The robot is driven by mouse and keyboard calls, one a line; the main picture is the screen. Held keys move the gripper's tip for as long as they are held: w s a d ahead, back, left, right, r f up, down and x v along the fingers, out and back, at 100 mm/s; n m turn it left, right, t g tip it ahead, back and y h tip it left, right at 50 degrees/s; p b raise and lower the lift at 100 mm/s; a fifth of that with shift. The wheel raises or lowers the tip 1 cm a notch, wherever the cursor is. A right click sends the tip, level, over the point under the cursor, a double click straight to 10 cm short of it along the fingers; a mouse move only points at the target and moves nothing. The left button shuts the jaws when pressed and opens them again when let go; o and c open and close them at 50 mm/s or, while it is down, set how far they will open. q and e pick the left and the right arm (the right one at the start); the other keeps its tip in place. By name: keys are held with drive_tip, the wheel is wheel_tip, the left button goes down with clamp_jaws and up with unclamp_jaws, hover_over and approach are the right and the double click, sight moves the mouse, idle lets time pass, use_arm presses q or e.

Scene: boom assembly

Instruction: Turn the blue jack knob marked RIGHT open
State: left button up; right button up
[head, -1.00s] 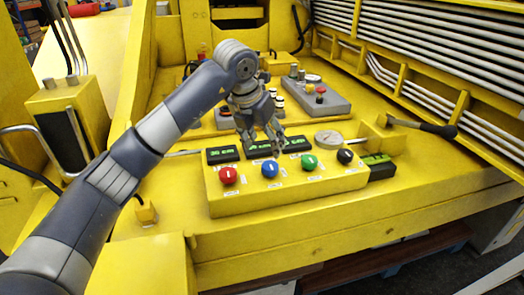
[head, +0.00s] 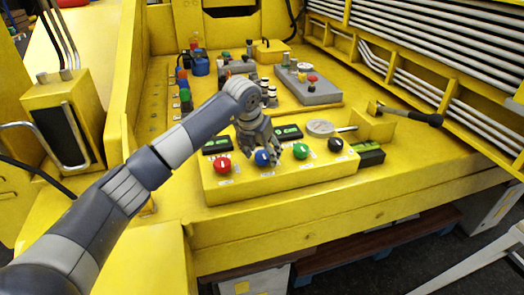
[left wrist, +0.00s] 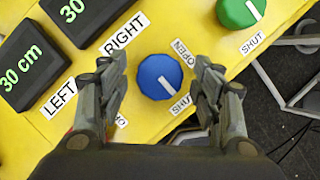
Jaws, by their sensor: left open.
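The blue knob (head: 262,158) sits on the sloped front of the yellow control box (head: 290,183), between the red knob (head: 223,166) and the green knob (head: 301,151). In the left wrist view the blue knob (left wrist: 160,76) has a white pointer line aimed at the lower right, toward the SHUT label (left wrist: 181,104). An OPEN label (left wrist: 184,53) is at its upper right and a RIGHT label (left wrist: 125,34) at its upper left. My left gripper (head: 268,158) is open, with its fingers (left wrist: 160,92) on either side of the knob; I cannot tell whether they touch it. My right gripper is not in view.
A black knob (head: 335,145) is at the box's right end. Displays (left wrist: 28,66) reading 30 cm lie behind the knobs.

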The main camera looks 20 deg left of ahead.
use_arm(q)
drive_tip(key=shift+c, duration=1.1)
drive_tip(key=c, duration=0.8)
drive_tip(key=shift+c, duration=0.2)
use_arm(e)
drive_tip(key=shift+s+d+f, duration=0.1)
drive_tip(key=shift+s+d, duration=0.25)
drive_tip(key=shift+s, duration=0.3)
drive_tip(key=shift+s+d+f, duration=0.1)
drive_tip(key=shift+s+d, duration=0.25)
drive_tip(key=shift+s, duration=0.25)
